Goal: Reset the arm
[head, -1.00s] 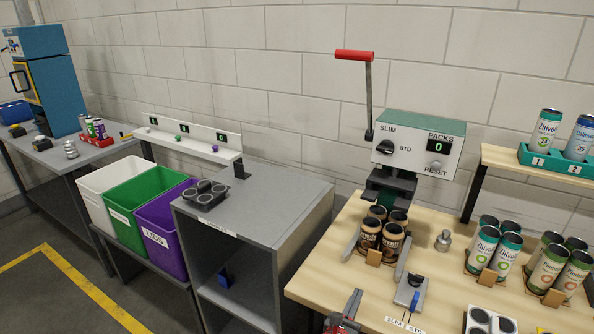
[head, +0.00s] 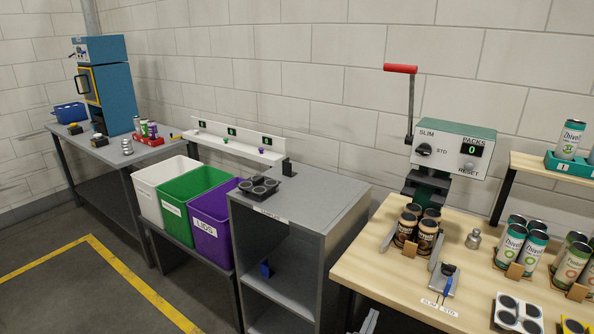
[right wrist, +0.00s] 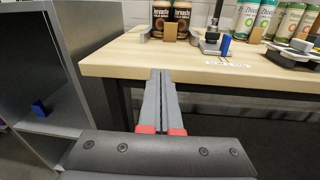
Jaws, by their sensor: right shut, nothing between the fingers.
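My right gripper (right wrist: 159,103) shows in the right wrist view with its two grey fingers together and nothing between them. In the head view only a small grey part of my right gripper (head: 369,321) shows at the bottom edge. My left gripper is in neither current view.
The table holds brown cans (head: 427,236), green-lidded cans (head: 533,247) and a press (head: 455,148) with a red-handled lever. A grey shelf unit (head: 330,205) stands left of it, then purple (head: 211,233), green (head: 187,211) and white bins (head: 163,181). Floor at left is clear.

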